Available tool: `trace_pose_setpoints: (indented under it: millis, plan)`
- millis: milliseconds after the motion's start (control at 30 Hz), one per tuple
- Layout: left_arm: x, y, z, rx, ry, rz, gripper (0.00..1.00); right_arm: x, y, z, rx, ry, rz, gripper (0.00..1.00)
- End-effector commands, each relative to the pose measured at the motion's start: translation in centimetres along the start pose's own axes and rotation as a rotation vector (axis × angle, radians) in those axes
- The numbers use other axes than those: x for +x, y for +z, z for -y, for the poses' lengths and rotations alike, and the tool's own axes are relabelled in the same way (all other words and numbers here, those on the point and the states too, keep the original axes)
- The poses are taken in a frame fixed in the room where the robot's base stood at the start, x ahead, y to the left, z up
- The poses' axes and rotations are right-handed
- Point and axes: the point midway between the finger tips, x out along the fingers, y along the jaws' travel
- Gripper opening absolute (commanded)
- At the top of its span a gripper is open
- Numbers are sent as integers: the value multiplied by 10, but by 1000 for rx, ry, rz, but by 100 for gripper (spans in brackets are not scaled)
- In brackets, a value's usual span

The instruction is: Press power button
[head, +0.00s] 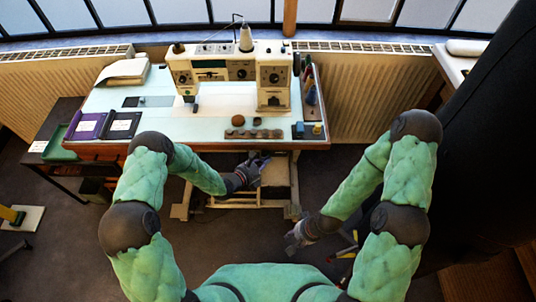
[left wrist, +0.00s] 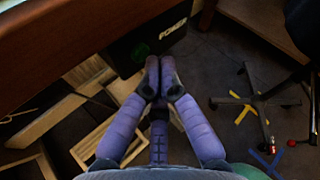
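A black box (left wrist: 120,48) is mounted under the table edge in the left wrist view. It carries a round green button (left wrist: 140,51) and the light word "POWER" (left wrist: 174,28). My left gripper (left wrist: 161,60) has its purple fingers together and empty, with the tips just right of and below the button in the picture. I cannot tell if they touch the box. In the head view my left gripper (head: 260,166) is below the table's front edge, and the box is not visible there. My right gripper (head: 292,240) hangs low over the floor, too small to read.
The sewing table (head: 215,135) bears a white sewing machine (head: 238,72), purple and black cases (head: 105,124) and several small items. Its wooden front edge (left wrist: 90,30) is close to my left gripper. A dark-legged stand (left wrist: 258,100) is on the floor at right.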

Motion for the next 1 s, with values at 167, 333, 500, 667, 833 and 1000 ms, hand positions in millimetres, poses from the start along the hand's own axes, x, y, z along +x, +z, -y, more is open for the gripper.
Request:
trace_pose_setpoints:
  millis: [167, 333, 500, 667, 833, 1000]
  plan:
    - [2, 1, -1, 0, 0, 0, 0, 0, 0, 0, 0, 0, 0, 40]
    - [3, 2, -2, 0, -1, 0, 0, 1, 0, 0, 0, 0, 0, 40]
    - [4, 3, -2, 0, -1, 0, 0, 1, 0, 0, 0, 0, 0, 40]
    - [5, 4, -3, 0, -1, 0, 0, 1, 0, 0, 0, 0, 0, 40]
    - [6, 4, -4, 0, -1, 0, 0, 1, 0, 0, 0, 0, 0, 40]
    - [4, 4, -3, 0, 0, 0, 0, 0, 0, 0, 0, 0, 0, 40]
